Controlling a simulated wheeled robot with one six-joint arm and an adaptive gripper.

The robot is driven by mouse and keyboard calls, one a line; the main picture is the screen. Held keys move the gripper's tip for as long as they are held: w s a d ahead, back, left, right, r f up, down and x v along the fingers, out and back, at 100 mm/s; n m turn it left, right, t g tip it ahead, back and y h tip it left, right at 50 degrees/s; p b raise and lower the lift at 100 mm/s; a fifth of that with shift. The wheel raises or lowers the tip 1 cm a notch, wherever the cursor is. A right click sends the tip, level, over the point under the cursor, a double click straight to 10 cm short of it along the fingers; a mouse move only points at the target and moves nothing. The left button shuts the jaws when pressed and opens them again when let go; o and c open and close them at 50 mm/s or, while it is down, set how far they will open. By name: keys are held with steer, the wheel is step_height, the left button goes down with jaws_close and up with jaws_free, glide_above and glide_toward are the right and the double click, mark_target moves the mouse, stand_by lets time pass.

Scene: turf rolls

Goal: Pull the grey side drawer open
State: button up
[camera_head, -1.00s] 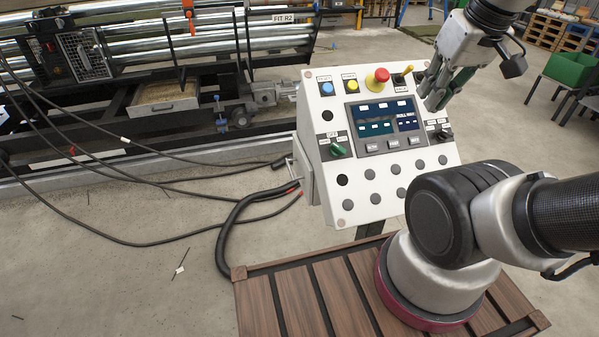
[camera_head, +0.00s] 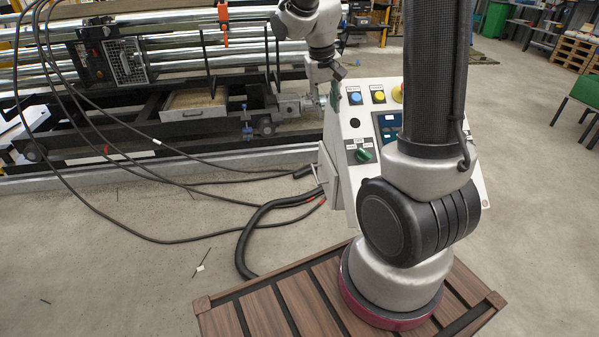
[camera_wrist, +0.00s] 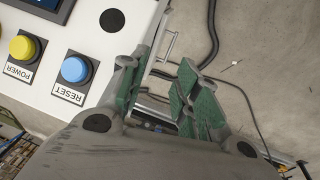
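The grey side drawer (camera_head: 329,178) is low on the left side of the white control console (camera_head: 353,140). It looks shut. Its thin metal handle (camera_head: 317,176) sticks out to the left; a similar handle (camera_wrist: 171,46) shows beyond the fingers in the wrist view. My gripper (camera_head: 335,92) is at the console's upper left edge, above the drawer and apart from its handle. In the wrist view my gripper (camera_wrist: 160,88) has its two green-padded fingers spread with nothing between them. My arm hides much of the console in the head view.
Black cables (camera_head: 262,218) lie on the floor close to the drawer. The blue button (camera_head: 355,97) and yellow button (camera_head: 378,96) are near my gripper. A machine frame with a sandy tray (camera_head: 193,103) stands behind.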

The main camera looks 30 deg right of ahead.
steer(key=w+f, duration=0.5)
steer(key=f, duration=0.2)
steer(key=g, duration=0.2)
glide_toward(315, 173)
steer(key=shift+m+h, duration=0.3)
steer(key=x, duration=0.8)
steer(key=shift+s+a, duration=0.1)
steer(key=shift+a, duration=0.25)
jaws_close()
